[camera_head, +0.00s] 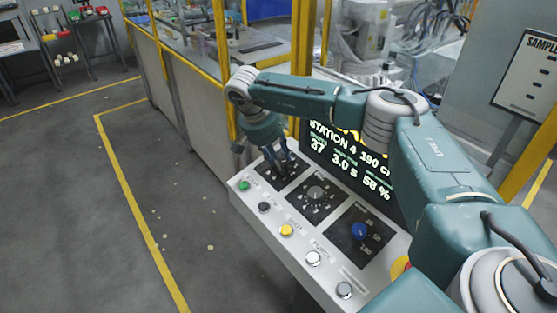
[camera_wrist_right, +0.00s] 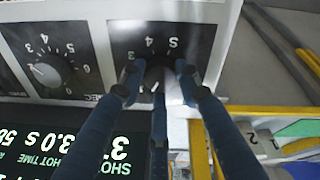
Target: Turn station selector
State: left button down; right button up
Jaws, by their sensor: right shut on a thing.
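The station selector is a dark knob (camera_wrist_right: 155,74) on a black dial plate (camera_wrist_right: 185,43) with white numbers, at the upper middle of the right wrist view. In the head view its plate (camera_head: 293,178) is the far left one on the sloped control panel (camera_head: 262,222). My right gripper (camera_head: 279,164) reaches down onto it from above. In the right wrist view the gripper's blue fingers (camera_wrist_right: 160,80) are closed around the knob, hiding most of it and some numbers. The display (camera_head: 345,160) reads "STATION 4". My left gripper is not in view.
A middle grey knob (camera_head: 316,193) and a blue knob (camera_head: 359,231) sit beside the selector. Several push buttons, including a yellow one (camera_head: 286,231), line the panel's front edge. A yellow-framed machine enclosure (camera_head: 190,88) stands behind. The floor at left is clear.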

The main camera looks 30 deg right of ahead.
jog(key=n, duration=0.4)
jog(key=shift+w+d+r+n+t, duration=0.15)
jog(key=shift+w+r+n+t, duration=0.15)
jog(key=shift+r+n, duration=0.1)
dwell(0.4)
jog(key=o, duration=1)
jog(key=shift+f, duration=0.1)
jog(key=shift+o, duration=0.6)
jog(key=shift+f, duration=0.15)
jog(key=v, duration=1.2)
jog(key=shift+f, duration=0.1)
